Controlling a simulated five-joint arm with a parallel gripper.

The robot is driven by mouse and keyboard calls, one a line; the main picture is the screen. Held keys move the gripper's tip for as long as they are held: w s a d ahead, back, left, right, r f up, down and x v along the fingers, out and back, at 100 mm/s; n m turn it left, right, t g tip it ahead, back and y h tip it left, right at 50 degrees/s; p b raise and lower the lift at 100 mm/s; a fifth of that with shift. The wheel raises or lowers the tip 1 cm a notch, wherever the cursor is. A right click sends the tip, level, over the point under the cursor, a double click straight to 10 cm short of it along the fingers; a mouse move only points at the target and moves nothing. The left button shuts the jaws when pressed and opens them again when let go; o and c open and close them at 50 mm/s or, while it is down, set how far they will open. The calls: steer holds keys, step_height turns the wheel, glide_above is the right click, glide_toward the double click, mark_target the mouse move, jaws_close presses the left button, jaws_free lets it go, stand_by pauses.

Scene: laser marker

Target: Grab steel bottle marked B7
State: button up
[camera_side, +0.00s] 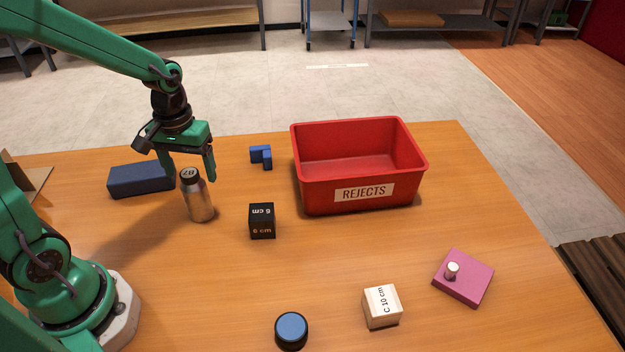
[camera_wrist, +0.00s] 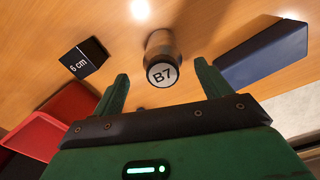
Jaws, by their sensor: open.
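The steel bottle marked B7 (camera_side: 199,199) stands upright on the table, with a black cap that bears a white B7 label. In the wrist view the bottle (camera_wrist: 161,60) shows just beyond the fingertips, roughly between them in the picture. My gripper (camera_side: 188,172) is open and empty, above and around the level of the bottle's cap. It also shows in the wrist view (camera_wrist: 162,75), with its two green fingers apart. I cannot tell whether either finger touches the bottle.
A dark blue block (camera_side: 141,180) lies close to the left of the bottle. A black 6 cm cube (camera_side: 262,221) stands to its right, with a small blue piece (camera_side: 261,157) behind.

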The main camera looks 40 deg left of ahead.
mark_target(192, 185)
steer(key=shift+s+a+f, duration=0.1)
steer(key=shift+s+f, duration=0.05)
steer(key=shift+f, duration=2.5)
steer(key=c, duration=1.1)
steer(key=shift+r, duration=0.15)
steer(key=shift+c, duration=0.2)
steer(key=shift+r, duration=0.8)
steer(key=r, duration=0.2)
steer(key=shift+d+r, duration=0.25)
steer(key=shift+r, duration=0.05)
steer(key=s+d+r, duration=0.4)
steer(key=d+r, duration=0.2)
steer(key=d, duration=0.4)
steer(key=shift+s+d+r, duration=0.15)
steer(key=shift+s+r, duration=0.05)
steer(key=shift+r, duration=0.1)
